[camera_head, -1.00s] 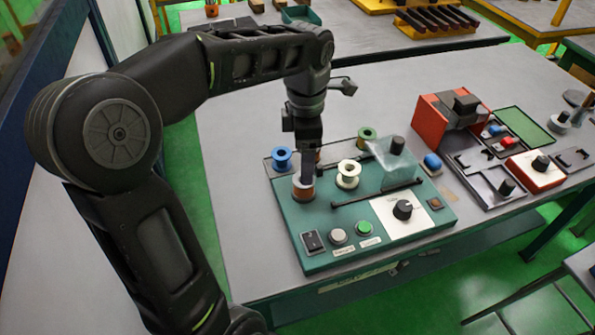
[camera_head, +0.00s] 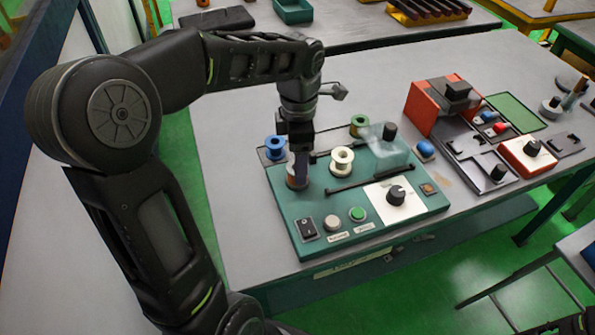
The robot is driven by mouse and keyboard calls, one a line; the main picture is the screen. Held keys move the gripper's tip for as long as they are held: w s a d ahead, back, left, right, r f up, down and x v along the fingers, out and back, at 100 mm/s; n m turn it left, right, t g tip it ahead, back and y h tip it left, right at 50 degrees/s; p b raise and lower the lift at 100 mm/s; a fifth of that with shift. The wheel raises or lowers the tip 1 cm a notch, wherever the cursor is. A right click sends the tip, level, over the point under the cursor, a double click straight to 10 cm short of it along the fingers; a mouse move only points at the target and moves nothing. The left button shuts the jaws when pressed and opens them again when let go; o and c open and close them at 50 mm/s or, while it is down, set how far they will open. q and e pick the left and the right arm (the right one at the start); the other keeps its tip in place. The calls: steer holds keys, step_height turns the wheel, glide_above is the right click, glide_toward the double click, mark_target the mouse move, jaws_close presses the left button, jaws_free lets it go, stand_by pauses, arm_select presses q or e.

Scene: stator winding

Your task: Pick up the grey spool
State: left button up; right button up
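The green winding station (camera_head: 322,258) stands on the grey table. A brownish spool (camera_head: 295,184) is at its left side, mostly covered by my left gripper, so its full colour is hard to tell. A white spool (camera_head: 342,161) stands just to its right, a blue spool (camera_head: 275,148) behind it to the left, and a green spool (camera_head: 358,125) farther back. No clearly grey spool shows. My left gripper (camera_head: 299,172) points down at the brownish spool; its fingers overlap the spool in the picture, and their gap is not visible. My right gripper is not in view.
The station also carries a black bar (camera_head: 368,182), a clear cover (camera_head: 377,155), a black knob (camera_head: 396,194) and push buttons (camera_head: 357,214). An orange-red machine (camera_head: 425,108) and more fixtures stand at the right. The table behind the station is mostly clear.

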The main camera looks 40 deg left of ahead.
arm_select(q)
step_height(320, 180, down, 4)
steer(key=shift+f+p, duration=0.1)
steer(key=shift+p, duration=0.2)
stand_by(0.4)
steer(key=c, duration=1.4)
steer(key=shift+r, duration=0.2)
steer(key=shift+c, duration=0.2)
step_height(320, 180, up, 10)
steer(key=shift+b, duration=0.45)
steer(key=shift+a+f, duration=0.1)
steer(key=shift+f, duration=0.05)
